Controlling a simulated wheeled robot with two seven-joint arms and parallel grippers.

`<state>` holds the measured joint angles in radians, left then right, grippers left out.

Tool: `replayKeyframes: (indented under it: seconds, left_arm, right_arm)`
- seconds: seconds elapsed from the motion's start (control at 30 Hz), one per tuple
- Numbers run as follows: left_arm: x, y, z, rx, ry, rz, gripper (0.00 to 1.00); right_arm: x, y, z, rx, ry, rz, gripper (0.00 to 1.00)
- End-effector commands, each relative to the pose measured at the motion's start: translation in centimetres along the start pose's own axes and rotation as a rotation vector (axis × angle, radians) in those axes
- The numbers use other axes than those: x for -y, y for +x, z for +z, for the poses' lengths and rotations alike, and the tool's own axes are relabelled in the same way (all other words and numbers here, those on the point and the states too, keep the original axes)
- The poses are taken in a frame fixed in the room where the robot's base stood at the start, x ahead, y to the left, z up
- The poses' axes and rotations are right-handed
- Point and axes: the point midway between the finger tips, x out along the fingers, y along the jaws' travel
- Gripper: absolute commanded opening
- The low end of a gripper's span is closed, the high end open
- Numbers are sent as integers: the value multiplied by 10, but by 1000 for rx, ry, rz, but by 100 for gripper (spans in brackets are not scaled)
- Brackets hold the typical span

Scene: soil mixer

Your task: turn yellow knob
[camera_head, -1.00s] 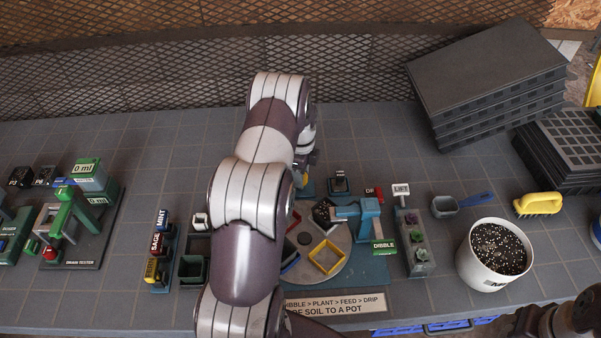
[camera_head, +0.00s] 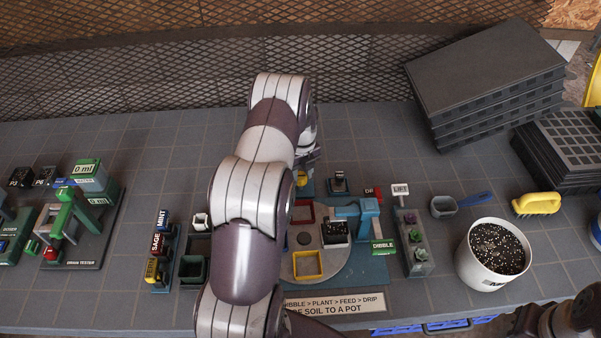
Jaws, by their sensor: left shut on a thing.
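My left arm reaches across the middle of the bench from the front. My left gripper (camera_head: 306,168) is at the far left of the round turntable machine, mostly hidden behind my own arm, and is shut on the yellow knob (camera_head: 302,179), of which only a small part shows. The grey turntable (camera_head: 335,268) carries a yellow square frame (camera_head: 307,265) at the front, a dark pot with speckled soil (camera_head: 336,234) under the blue arm (camera_head: 368,215), and a red frame (camera_head: 303,214) at the back left. A dark arm part shows at the bottom right, without visible fingers.
A white bucket of speckled soil (camera_head: 492,255), a blue-handled scoop (camera_head: 462,204) and a yellow brush (camera_head: 537,204) stand to the right. Stacked black trays (camera_head: 490,85) are at the back right. A drain tester (camera_head: 80,225) stands at the left. The back middle of the bench is clear.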

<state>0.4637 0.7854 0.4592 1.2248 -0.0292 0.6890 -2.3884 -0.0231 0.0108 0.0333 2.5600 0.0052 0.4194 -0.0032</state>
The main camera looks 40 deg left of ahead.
Motion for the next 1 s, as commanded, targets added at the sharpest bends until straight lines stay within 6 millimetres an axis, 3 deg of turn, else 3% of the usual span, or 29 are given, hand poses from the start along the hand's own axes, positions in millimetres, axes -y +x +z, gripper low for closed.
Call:
replayKeyframes:
  seconds: [0.53, 0.57, 0.63, 1.0]
  left_arm:
    - [0, -1, 0, 2, 24, -1, 9]
    - [0, -1, 0, 2, 24, -1, 43]
    - [0, -1, 0, 2, 23, -1, 65]
    - [1, -9, 1, 3, 23, -2, 65]
  right_arm:
    - [0, 0, 0, 0, 0, 0, 43]
    - [0, 0, 0, 0, 0, 0, 43]
    - [0, 0, 0, 0, 0, 0, 43]
    - [0, 1, 0, 0, 0, 0, 43]
